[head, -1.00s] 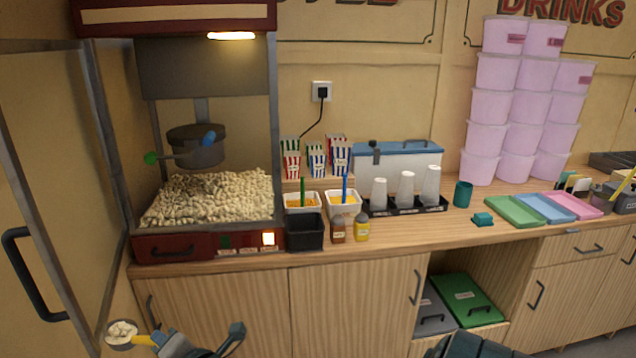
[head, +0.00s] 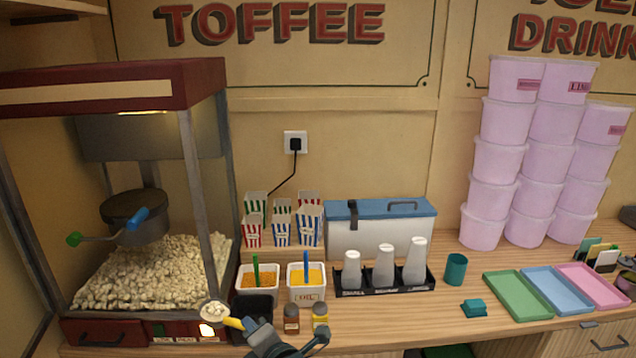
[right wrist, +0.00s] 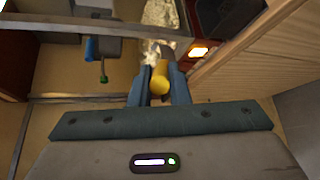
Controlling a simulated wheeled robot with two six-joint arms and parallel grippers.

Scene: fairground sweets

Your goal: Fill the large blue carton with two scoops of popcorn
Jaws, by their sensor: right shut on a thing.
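My right gripper (head: 248,327) is shut on the yellow handle of the scoop (head: 234,323), whose bowl holds popcorn. The scoop is in front of the popcorn machine's right front corner. The handle also shows between the jaws in the right wrist view (right wrist: 159,84). The large blue carton (head: 309,226), blue and white striped, stands upright at the right of a small stepped stand, behind and to the right of the scoop. I cannot see into it. The popcorn pile (head: 150,270) lies inside the machine (head: 140,88). My left gripper is not in view.
Smaller striped cartons (head: 282,231) stand beside the large one. Tubs of orange kernels (head: 258,281) and yellow oil (head: 306,283), a black container (head: 252,307) and two small bottles (head: 291,319) stand in front. A cup rack (head: 385,289) is to the right.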

